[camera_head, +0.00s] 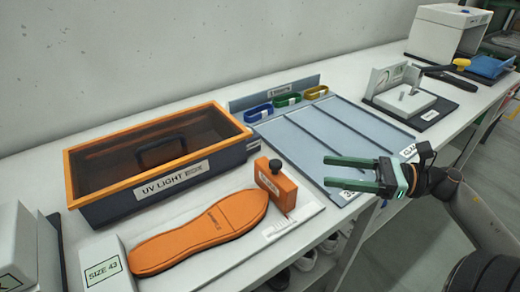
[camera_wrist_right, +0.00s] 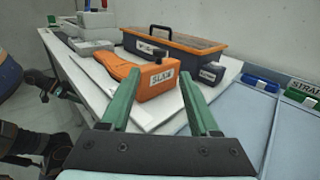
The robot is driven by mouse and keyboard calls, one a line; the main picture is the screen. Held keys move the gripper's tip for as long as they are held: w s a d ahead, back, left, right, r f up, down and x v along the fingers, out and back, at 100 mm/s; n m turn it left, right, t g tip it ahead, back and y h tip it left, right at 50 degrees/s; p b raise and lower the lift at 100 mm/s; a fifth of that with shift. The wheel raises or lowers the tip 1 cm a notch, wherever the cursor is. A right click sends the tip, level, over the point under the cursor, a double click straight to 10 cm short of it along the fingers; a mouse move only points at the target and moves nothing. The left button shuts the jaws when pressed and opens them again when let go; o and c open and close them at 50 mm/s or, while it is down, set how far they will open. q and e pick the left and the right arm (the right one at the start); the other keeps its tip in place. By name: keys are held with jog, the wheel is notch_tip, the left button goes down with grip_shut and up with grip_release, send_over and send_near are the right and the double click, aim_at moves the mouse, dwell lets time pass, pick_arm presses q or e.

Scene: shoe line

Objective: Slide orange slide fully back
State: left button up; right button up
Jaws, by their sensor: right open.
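The orange slide (camera_head: 276,186) is an upright block with a black knob on a white board (camera_head: 310,212). It stands beside the toe end of an orange insole (camera_head: 205,232); I cannot tell whether they touch. A white "SIZE 43" block (camera_head: 103,266) stands by the insole's other end. My right gripper (camera_head: 327,171) is open and empty, to the right of the slide and apart from it, fingers pointing left. In the right wrist view the slide (camera_wrist_right: 158,84) shows between the open fingers, beyond their tips.
A UV light box (camera_head: 160,160) with an orange-framed lid stands behind the insole. A grey-blue divided tray (camera_head: 330,135) lies under and behind my right gripper, with several coloured straps (camera_head: 287,100) at its back. The bench's front edge is close by.

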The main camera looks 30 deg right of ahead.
aim_at(276, 162)
jog(key=x, duration=1.2)
jog(key=shift+a+p, duration=0.2)
jog(key=shift+p, duration=0.15)
grip_shut()
dwell(1.1)
